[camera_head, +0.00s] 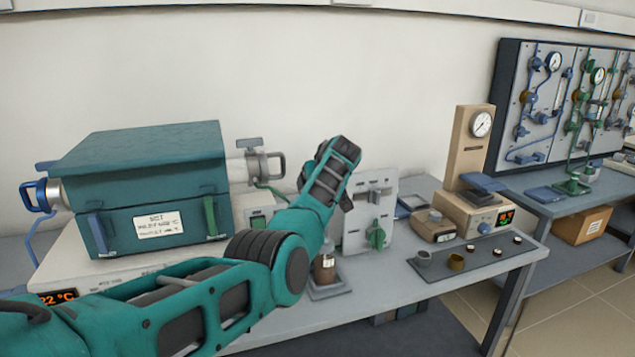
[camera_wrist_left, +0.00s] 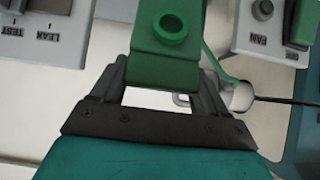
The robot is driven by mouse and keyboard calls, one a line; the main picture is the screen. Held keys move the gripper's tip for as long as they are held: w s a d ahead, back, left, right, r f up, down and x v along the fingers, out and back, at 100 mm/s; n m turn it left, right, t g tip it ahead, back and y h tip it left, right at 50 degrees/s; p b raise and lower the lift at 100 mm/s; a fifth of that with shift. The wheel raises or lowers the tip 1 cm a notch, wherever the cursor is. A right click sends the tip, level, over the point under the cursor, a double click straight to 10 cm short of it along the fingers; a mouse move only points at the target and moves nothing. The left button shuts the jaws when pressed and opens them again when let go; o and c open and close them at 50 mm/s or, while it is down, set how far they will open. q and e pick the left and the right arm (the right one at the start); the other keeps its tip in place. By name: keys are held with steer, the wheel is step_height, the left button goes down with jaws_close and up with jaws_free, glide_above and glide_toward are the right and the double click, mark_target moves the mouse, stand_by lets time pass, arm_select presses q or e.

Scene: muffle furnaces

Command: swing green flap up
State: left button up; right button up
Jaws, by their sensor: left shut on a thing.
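The green flap (camera_wrist_left: 165,65) fills the upper middle of the left wrist view, with a round green ring on its face. My left gripper (camera_wrist_left: 165,90) is shut on it, one dark finger on each side. In the head view my left arm reaches across in front of the bench, and its fingers and the held flap are hidden behind the wrist. My right gripper is not in view.
A teal furnace (camera_head: 150,190) stands at left. A white upright panel (camera_head: 352,228) with a green handle (camera_head: 377,236) stands right of my wrist. A tan gauge stand (camera_head: 470,150) and small cups (camera_head: 456,262) stand farther right. In the wrist view, labelled panels (camera_wrist_left: 45,45) lie beside the flap.

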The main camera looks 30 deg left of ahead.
arm_select(q)
steer(key=shift+a+f, duration=0.1)
steer(key=shift+f, duration=0.1)
steer(key=o, duration=1.4)
steer(key=shift+f, duration=0.1)
steer(key=shift+v, duration=0.75)
steer(key=v, duration=1.1)
steer(key=shift+s+r+p, duration=0.1)
steer(key=shift+r+p, duration=0.1)
steer(key=shift+p, duration=0.15)
steer(key=shift+f, duration=0.1)
